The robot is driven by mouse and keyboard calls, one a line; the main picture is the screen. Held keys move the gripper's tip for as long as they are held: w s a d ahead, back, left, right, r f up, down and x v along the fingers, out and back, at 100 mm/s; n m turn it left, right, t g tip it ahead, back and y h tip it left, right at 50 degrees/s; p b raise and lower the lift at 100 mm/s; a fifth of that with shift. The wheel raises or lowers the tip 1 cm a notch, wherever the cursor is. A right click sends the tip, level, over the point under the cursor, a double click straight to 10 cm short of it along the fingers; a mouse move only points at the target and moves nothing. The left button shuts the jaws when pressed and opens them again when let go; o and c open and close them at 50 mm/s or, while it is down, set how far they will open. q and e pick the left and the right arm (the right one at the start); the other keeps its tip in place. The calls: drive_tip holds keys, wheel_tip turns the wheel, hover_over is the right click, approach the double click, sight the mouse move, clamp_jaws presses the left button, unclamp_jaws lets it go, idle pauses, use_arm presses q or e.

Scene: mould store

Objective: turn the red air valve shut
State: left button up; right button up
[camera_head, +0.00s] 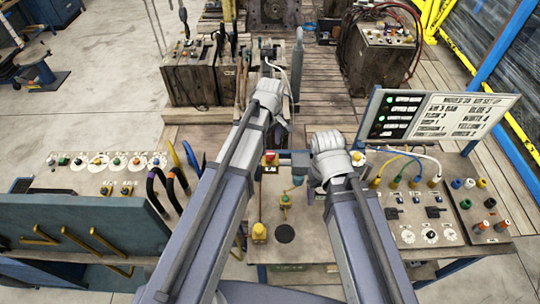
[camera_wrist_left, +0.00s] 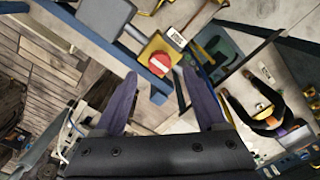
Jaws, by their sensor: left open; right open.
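The red air valve (camera_wrist_left: 159,63) is a round red knob with a pale bar across it, on a yellow plate. In the head view the red valve (camera_head: 271,156) shows small on its yellow base, just right of my left forearm. My left gripper (camera_wrist_left: 160,74) is open and empty. Its two fingers lie on either side of the valve in the wrist view, with the knob beyond the tips; I see no contact. In the head view its fingers are mostly hidden by the arm. My right gripper (camera_head: 314,187) is partly hidden by its own arm, over the bench right of the valve.
A sign board (camera_head: 440,116) stands at the right above a panel with coloured cables. A yellow knob (camera_head: 259,231) and a green button (camera_head: 284,199) sit on the bench between my arms. Wooden crates (camera_head: 190,72) stand behind. Dark curved hoses (camera_head: 155,188) rise at the left.

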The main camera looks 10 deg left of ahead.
sight(271, 154)
use_arm(q)
wheel_tip(271, 154, down, 5)
drive_tip(key=b, duration=0.3)
drive_tip(key=shift+r+b, duration=0.15)
drive_tip(key=shift+b, duration=0.2)
drive_tip(key=shift+d, duration=0.1)
clamp_jaws()
